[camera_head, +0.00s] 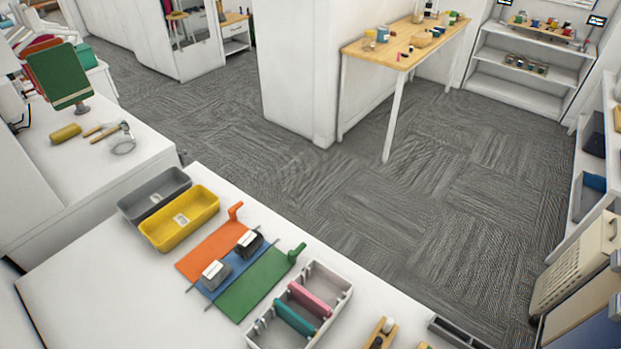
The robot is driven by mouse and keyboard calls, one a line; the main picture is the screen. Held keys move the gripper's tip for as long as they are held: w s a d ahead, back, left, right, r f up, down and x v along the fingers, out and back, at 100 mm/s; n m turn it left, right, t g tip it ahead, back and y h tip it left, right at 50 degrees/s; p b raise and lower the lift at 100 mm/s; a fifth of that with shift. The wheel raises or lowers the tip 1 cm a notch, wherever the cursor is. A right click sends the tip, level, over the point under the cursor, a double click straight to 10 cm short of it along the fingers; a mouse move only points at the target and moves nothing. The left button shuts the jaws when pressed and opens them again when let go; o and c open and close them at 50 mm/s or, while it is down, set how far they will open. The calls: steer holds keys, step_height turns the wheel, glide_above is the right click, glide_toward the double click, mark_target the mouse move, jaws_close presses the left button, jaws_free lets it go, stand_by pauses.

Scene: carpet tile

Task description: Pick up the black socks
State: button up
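A small black bundle with a pale band or label (250,243) lies on the coloured flat pieces on the white table; it looks like the black socks, but it is too small to be sure. A similar grey bundle with a white label (215,272) lies just to its lower left. Under and around them are an orange flat piece (207,250), a blue one (226,283) and a green one (252,290). My gripper is not in view.
A grey bin (130,206) and a yellow bin (205,221) stand left of the bundles. A white divided tray (343,291) with pink and teal items stands to the right. The white table (80,285) is bare at lower left. Carpet floor (400,215) lies beyond.

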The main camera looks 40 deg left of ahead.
mark_target(246, 242)
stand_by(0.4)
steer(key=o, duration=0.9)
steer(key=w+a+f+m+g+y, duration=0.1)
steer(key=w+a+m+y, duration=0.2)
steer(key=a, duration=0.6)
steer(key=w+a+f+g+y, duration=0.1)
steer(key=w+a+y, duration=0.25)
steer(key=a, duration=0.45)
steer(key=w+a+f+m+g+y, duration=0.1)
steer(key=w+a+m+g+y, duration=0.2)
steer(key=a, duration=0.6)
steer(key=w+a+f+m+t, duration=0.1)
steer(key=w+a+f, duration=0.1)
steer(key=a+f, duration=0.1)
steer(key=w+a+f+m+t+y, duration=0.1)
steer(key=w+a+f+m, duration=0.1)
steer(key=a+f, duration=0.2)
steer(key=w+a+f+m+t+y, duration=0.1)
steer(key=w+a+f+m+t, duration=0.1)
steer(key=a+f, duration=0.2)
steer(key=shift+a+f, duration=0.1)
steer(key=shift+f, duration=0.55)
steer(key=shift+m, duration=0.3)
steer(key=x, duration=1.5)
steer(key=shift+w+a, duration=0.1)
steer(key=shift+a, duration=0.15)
